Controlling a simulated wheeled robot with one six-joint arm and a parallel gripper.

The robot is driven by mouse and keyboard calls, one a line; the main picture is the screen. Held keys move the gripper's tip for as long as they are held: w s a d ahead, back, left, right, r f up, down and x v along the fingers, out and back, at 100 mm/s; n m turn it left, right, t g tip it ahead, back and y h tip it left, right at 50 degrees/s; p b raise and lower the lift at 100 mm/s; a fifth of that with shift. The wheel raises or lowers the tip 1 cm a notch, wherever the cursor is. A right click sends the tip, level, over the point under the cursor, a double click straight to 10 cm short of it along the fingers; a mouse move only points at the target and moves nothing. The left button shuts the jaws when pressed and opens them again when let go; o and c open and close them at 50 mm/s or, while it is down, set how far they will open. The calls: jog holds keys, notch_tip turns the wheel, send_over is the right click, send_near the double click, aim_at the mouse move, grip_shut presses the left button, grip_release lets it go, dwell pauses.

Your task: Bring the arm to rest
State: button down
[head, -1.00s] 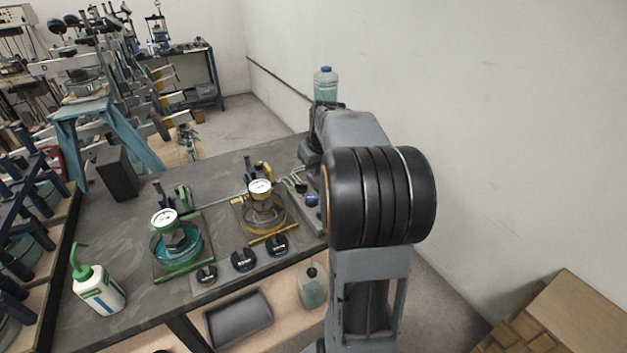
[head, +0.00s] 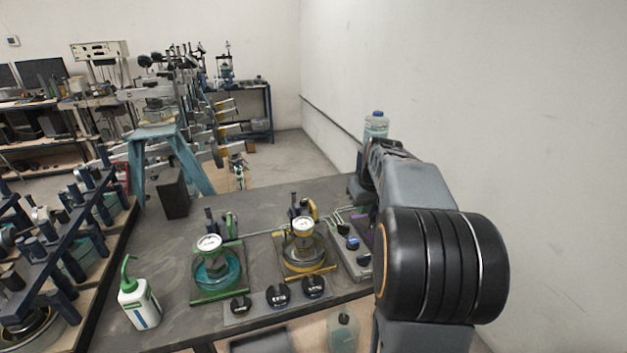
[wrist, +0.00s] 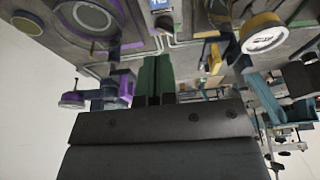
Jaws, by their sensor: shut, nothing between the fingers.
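My arm (head: 425,190) reaches from the lower right of the head view over the right end of the dark bench (head: 160,240), its big black joint nearest the camera. My gripper (wrist: 156,62) shows in the wrist view as two green fingers side by side, shut with nothing between them. In the wrist view the fingers are in front of the bench-top fittings; I cannot tell how far apart they are. In the head view I cannot make the gripper out behind the arm.
A gauge pot with teal liquid (head: 217,272) and one with yellow trim (head: 303,252) stand on the bench. Dark knobs (head: 278,294) line its front. A green-capped bottle (head: 139,304) stands at left, a clear bottle (head: 376,125) beyond the arm. A bare wall (head: 480,110) rises at right.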

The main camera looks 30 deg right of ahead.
jog(key=s+a+f, duration=0.2)
jog(key=s+a, duration=0.5)
jog(key=a, duration=0.4)
jog(key=s+a+f+n, duration=0.1)
jog(key=s+a+f, duration=0.2)
jog(key=s+a, duration=0.4)
jog(key=a, duration=0.4)
jog(key=shift+s+a+f+n+t+y, duration=0.15)
jog(key=shift+s+a+n+t+y, duration=0.15)
jog(key=shift+s+a, duration=0.05)
jog(key=shift+d, duration=0.1)
